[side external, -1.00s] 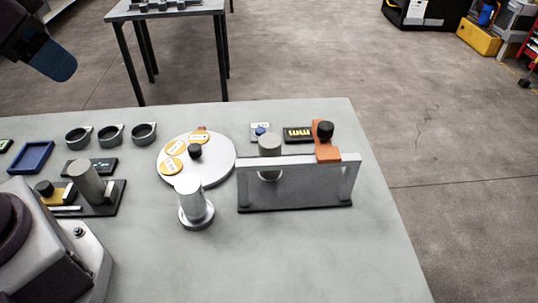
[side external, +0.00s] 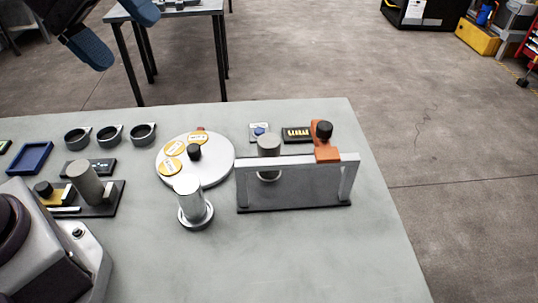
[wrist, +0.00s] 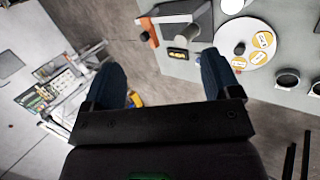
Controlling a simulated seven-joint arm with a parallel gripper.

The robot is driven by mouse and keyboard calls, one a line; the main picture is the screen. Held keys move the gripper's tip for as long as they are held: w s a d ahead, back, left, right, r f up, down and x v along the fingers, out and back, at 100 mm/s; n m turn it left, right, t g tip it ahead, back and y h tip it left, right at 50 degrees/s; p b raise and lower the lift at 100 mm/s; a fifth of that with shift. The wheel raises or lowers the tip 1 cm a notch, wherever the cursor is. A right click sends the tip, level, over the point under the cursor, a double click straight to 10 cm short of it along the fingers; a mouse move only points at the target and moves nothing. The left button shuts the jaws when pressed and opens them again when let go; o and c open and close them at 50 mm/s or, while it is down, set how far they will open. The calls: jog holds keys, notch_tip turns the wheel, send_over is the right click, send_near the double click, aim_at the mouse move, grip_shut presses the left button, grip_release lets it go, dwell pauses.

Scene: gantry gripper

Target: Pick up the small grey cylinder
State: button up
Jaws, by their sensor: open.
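Three grey cylinders show in the side external view, and I cannot tell which one the task means. One grey cylinder (side external: 268,146) stands behind the metal frame (side external: 247,183), which partly hides it. A silver-grey cylinder (side external: 187,197) stands upright on a round base in front of the white disc. A third grey cylinder (side external: 85,182) stands on a dark plate at the left. My gripper (side external: 122,38) is high at the upper left, open and empty, far from all three.
A white disc (side external: 214,167) with yellow labels and a black knob lies mid-table. An orange clamp (side external: 327,153) sits on the frame. Several dark rings (side external: 110,134) and a blue tray (side external: 31,157) are at the left. The table's front right is clear.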

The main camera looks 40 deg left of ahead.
jog(key=w+a+n+t+h, duration=0.2)
jog(key=w+n+t+h, duration=0.6)
jog(key=w+n, duration=1.05)
send_near(270, 147)
jog(key=w, duration=0.1)
jog(key=w+f, duration=0.1)
jog(key=w, duration=0.1)
jog(key=shift+w+d+f, duration=0.15)
jog(key=shift+d+f, duration=0.1)
jog(key=shift+f, duration=0.15)
jog(key=shift+w+d+f, duration=0.1)
jog(key=shift+d+f, duration=0.05)
jog(key=shift+f, duration=0.1)
jog(key=shift+w+d, duration=0.25)
jog(key=x, duration=0.6)
jog(key=shift+d, duration=0.2)
jog(key=shift+r, duration=0.1)
jog(key=c, duration=1.3)
jog(key=shift+w, duration=0.1)
